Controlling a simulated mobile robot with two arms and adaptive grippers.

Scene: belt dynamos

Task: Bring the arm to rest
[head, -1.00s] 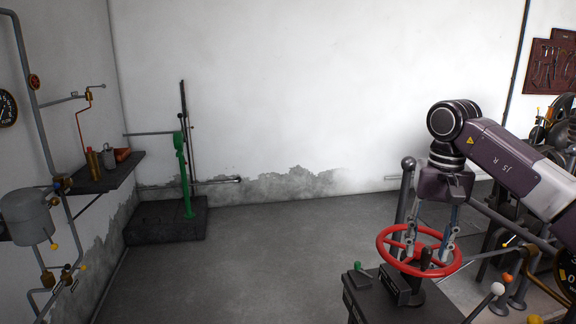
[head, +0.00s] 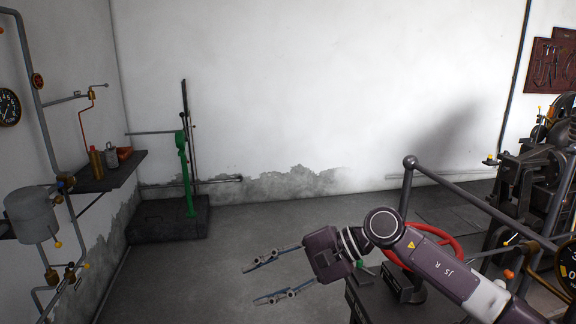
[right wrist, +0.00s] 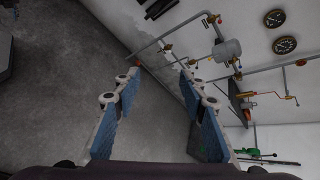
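My right arm reaches in from the right in the head view. Its right gripper (head: 262,280) points left over bare floor, with its two fingers spread wide apart and nothing between them. In the right wrist view the same fingers (right wrist: 155,85) stand apart and empty. The red handwheel (head: 448,246) is behind my right forearm, which hides part of it. The gripper is to the left of the wheel and apart from it. My left gripper does not show.
A dark machine cabinet (head: 365,302) stands under the wheel, with a grey railing (head: 468,200) behind. A green lever stand (head: 187,175) is on a dark block (head: 165,222) at the back left. A wall shelf (head: 105,175) and pipes line the left wall. The middle floor is clear.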

